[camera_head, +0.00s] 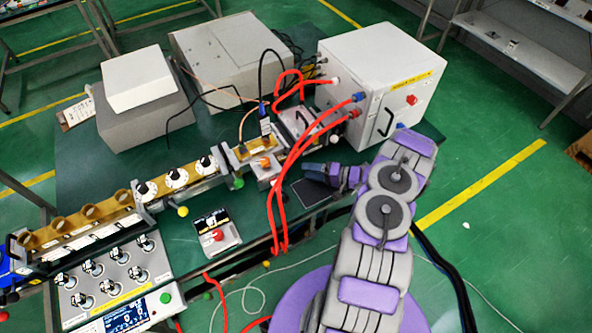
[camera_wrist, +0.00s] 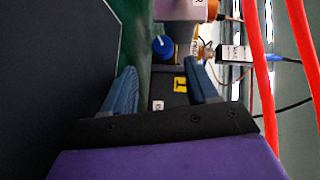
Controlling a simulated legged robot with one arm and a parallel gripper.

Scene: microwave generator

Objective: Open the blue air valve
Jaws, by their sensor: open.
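A round blue knob (camera_wrist: 163,46) shows in the wrist view, ahead of my open fingers and roughly midway between them. I cannot tell for certain that it is the air valve, and I cannot pick it out in the head view. My gripper (camera_wrist: 161,80) is open, with nothing between its blue fingers. In the head view my gripper (camera_head: 310,170) is low over the bench, pointing left towards a small grey box (camera_head: 268,178) with an orange knob. It is apart from the blue knob. A blue fitting (camera_head: 358,97) with a red hose is on the white cabinet's front.
The white cabinet (camera_head: 365,65) stands behind my gripper. Red hoses (camera_wrist: 258,70) hang close on the right in the wrist view and cross in front of the bench. A dark flat panel (camera_head: 310,192) lies beside my gripper. A metal waveguide row (camera_head: 120,205) runs left.

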